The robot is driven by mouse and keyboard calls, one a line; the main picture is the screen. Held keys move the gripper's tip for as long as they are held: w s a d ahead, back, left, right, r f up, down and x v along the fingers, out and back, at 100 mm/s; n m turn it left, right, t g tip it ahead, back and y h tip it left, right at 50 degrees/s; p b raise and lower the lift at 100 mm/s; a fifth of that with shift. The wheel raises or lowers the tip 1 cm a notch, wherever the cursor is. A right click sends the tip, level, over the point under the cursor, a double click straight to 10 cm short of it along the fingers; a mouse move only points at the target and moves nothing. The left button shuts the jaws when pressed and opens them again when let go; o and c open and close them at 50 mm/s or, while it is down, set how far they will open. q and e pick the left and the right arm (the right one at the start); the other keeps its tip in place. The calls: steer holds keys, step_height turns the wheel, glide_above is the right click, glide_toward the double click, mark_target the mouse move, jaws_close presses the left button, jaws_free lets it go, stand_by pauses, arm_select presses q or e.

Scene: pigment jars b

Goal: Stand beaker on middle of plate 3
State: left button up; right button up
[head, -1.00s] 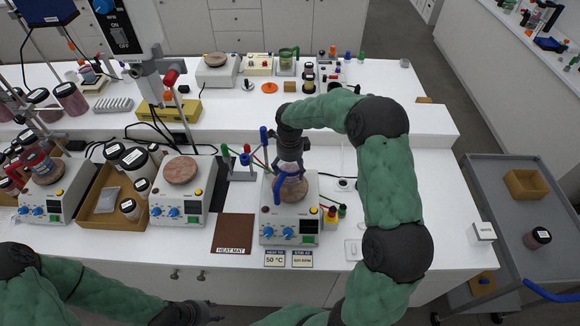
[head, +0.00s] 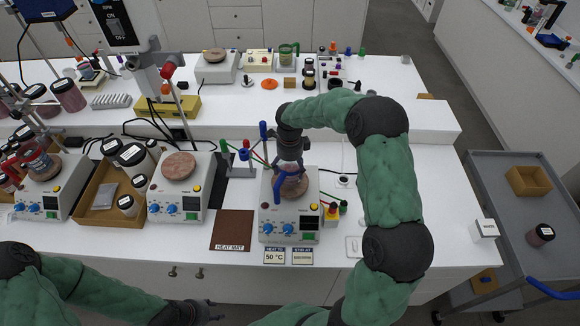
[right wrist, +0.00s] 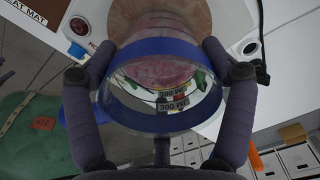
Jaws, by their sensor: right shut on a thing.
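The beaker (head: 292,187) is clear with a blue rim band and pink contents. My right gripper (head: 289,170) is shut on it from above, over the right-hand front hotplate (head: 304,223), whose round top shows around it. The right wrist view shows the beaker's blue rim (right wrist: 165,121) between the fingers, with the brown round plate top (right wrist: 140,14) beyond. I cannot tell whether its base touches the top. Part of the beaker is hidden by the gripper. My left gripper (head: 205,314) is low at the front edge, away from the beaker; its jaw state is unclear.
A middle hotplate (head: 178,166) and a left hotplate (head: 42,168) stand on the bench. A wooden tray (head: 103,207) with jars lies between them. A brown heat mat (head: 232,231) lies in front.

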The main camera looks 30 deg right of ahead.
steer(key=shift+f+b, duration=0.35)
steer(key=shift+f, duration=0.05)
steer(key=o, duration=1.4)
step_height(320, 180, up, 12)
